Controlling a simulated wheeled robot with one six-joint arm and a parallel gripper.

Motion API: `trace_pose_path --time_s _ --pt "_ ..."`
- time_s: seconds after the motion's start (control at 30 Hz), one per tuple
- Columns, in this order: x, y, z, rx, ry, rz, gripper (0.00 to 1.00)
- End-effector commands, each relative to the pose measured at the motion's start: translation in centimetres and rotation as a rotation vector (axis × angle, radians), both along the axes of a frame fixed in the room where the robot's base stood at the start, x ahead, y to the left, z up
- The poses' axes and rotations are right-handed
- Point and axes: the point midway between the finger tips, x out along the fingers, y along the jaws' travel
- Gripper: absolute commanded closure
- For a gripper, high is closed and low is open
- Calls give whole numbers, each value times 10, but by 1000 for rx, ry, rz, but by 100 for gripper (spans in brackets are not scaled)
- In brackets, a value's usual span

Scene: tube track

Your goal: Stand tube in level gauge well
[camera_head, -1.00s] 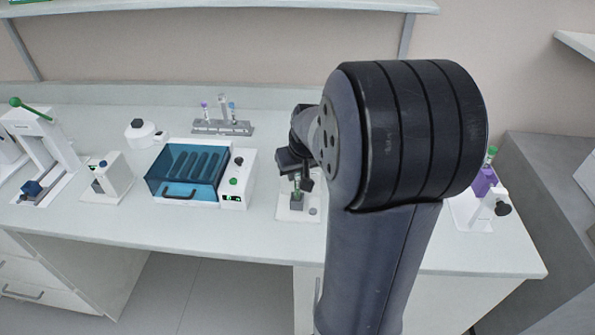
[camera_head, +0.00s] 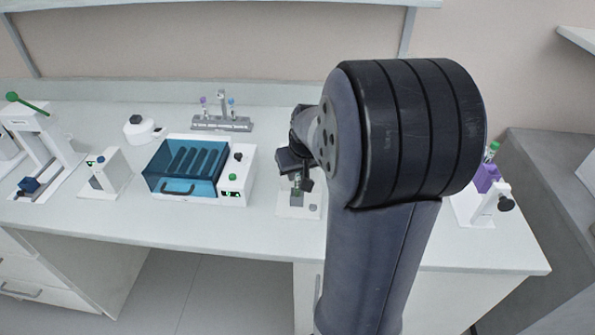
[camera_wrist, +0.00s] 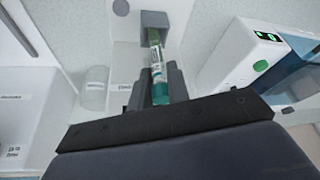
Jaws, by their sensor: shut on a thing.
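My gripper (camera_wrist: 160,88) is shut on a tube (camera_wrist: 157,65) with a teal cap and a pale printed label. The cap end is between the fingers and the tube points away toward a grey block with a greenish part (camera_wrist: 154,20), which looks like the gauge well. Whether the tube's far end is inside the well or just in front of it, I cannot tell. In the head view my gripper (camera_head: 298,178) is just above the small gauge stand with a white base (camera_head: 312,205); my arm hides part of it.
A blue-lidded box with a control panel (camera_head: 236,178) stands left of the gauge. A rack with tubes (camera_head: 222,124) is behind. At the right is a white holder with a purple block (camera_head: 487,179) and a green-capped tube. White bench shows clear in front.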

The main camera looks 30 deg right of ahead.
Motion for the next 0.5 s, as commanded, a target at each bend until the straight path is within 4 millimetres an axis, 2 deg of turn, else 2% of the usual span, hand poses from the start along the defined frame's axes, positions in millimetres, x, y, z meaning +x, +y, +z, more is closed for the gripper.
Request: trace_pose_path --time_s 0.23,0.27,0.5 --pt "0 0 0 0 0 0 96" --pt "0 0 0 0 0 0 82" --pt "0 0 0 0 0 0 62"
